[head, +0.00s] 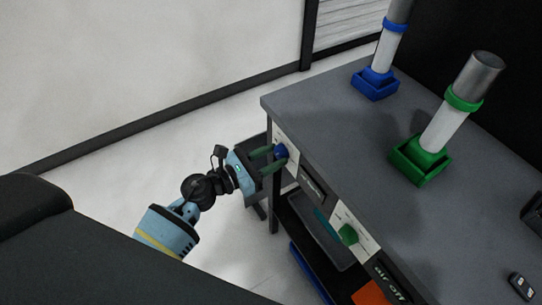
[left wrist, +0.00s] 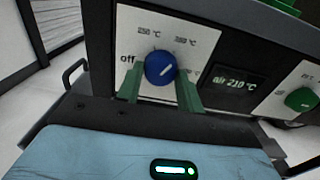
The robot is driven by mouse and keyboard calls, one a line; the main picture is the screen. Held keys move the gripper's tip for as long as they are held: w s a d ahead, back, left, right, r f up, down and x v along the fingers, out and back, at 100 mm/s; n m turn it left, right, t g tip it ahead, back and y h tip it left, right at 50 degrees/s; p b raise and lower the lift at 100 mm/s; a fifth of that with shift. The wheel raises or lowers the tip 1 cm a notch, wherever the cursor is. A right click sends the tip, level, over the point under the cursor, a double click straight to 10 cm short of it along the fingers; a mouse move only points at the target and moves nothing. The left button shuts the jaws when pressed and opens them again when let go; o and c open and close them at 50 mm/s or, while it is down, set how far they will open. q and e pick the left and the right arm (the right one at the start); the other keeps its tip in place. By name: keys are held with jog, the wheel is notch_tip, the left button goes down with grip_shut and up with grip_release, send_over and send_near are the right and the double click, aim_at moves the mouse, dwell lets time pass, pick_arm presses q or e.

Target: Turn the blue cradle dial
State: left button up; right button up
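The blue dial (head: 281,151) is on a white panel at the bench front's left end. In the left wrist view the blue dial (left wrist: 160,68) has its white mark pointing up and right, with "off" at its left and temperature labels around. The display (left wrist: 235,84) beside it reads "air 210 °C". My left gripper (head: 270,159) is at the dial; its green fingers (left wrist: 160,88) stand on either side of it, with small gaps showing. The blue cradle (head: 375,88) stands on the bench top, holding an upright tube. My right gripper is not in view.
A green dial (head: 348,234) is farther along the bench front; its display (head: 390,282) reads "air off". A green cradle (head: 420,165) with a tube stands on the bench top (head: 330,120). A grey tray (head: 325,240) and an orange item (head: 368,295) are below. Floor left is clear.

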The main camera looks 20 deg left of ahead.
pick_arm(q)
jog(key=c, duration=0.4)
